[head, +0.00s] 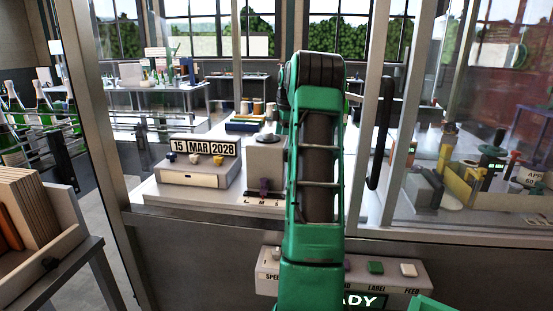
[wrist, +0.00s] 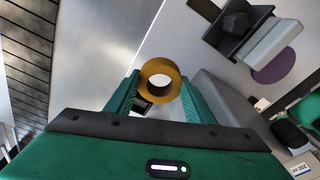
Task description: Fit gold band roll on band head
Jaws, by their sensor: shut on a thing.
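The gold band roll (wrist: 160,64), a thick ring with an open hole, is between the green fingers of my gripper (wrist: 160,92) in the wrist view. The gripper is shut on it. The roll's hole faces the camera. In the head view my green arm hides the gripper and the roll. I cannot tell for certain which part is the band head. A black and grey fitting (wrist: 238,28) with a dark knob is at the upper right of the wrist view, apart from the roll.
In the head view, a date unit (head: 200,165) reading 15 MAR 2028 and a grey block (head: 265,160) stand left of my arm. Metal posts frame the opening. A button panel (head: 410,283) is in front.

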